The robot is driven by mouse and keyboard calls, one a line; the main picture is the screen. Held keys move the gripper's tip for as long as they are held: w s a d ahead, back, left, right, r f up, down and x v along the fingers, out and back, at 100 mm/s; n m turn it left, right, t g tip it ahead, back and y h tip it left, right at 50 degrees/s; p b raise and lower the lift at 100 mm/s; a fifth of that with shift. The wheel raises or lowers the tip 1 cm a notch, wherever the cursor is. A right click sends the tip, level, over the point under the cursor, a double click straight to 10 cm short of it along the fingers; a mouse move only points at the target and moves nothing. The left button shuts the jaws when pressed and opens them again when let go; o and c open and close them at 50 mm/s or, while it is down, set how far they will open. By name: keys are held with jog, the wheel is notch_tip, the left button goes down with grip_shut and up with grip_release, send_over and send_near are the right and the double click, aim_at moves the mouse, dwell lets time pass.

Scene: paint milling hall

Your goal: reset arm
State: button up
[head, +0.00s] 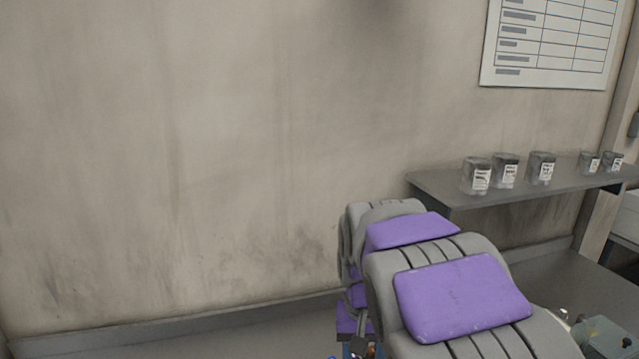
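Whether the gripper is open or shut is not shown.
Bulky grey shapes with purple panels (462,297) fill the lower right. Behind them a grey shelf (440,184) carries several labelled jars (541,168). A chart (550,42) hangs above. A grey-green object (603,338) is cut off bottom right. Floor (200,338) shows lower left.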

jog(key=s+d+f+b, duration=0.1)
jog(key=s+d+f, duration=0.1)
jog(key=s, duration=0.7)
jog(key=s+d+f+g+b, duration=0.1)
jog(key=s+d+f+b, duration=0.1)
jog(key=s+f, duration=0.3)
jog(key=s+d+f+b, duration=0.2)
jog(key=s+f, duration=0.1)
jog(key=s, duration=1)
jog(key=shift+s+f+n, duration=0.3)
jog(key=shift+s, duration=0.1)
jog(key=shift+d, duration=0.15)
